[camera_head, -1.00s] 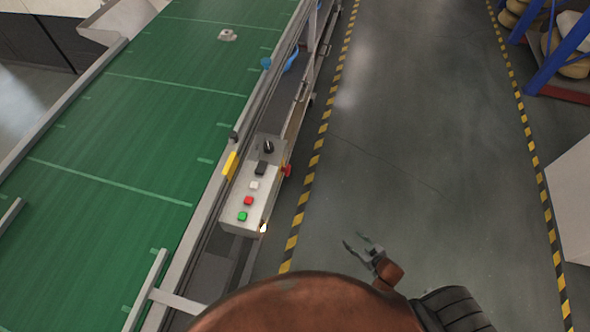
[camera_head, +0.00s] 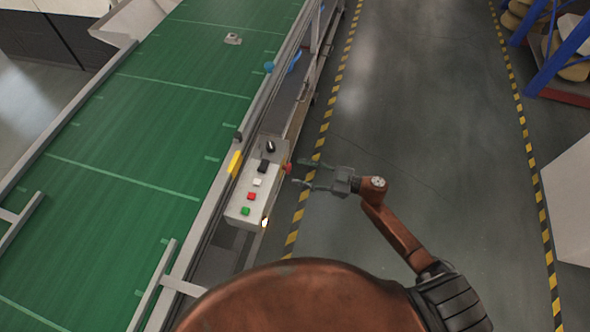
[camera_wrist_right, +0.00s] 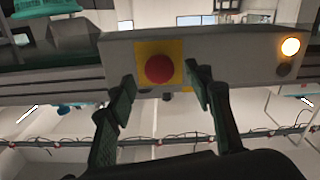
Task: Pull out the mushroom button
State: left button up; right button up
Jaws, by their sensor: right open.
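The red mushroom button (camera_head: 288,168) sticks out from the right side of the light grey control box (camera_head: 236,212) beside the conveyor. In the right wrist view the button (camera_wrist_right: 159,69) is a round red cap on a yellow square plate (camera_wrist_right: 177,48), near the picture's middle. My right gripper (camera_head: 302,173) is open, its fingers pointing left at the button. In the right wrist view the fingertips of my right gripper (camera_wrist_right: 159,84) stand on either side of the button and slightly below it, with nothing between them touching it. My left gripper is not in view.
The green conveyor belt (camera_head: 120,130) lies left. The grey floor (camera_head: 440,130) right of the striped line is clear. A blue shelf (camera_head: 547,60) stands far right.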

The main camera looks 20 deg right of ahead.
aim_at(287, 168)
jog(key=shift+x, duration=1.3)
jog(key=shift+w, duration=0.1)
jog(key=shift+c, duration=0.4)
grip_shut()
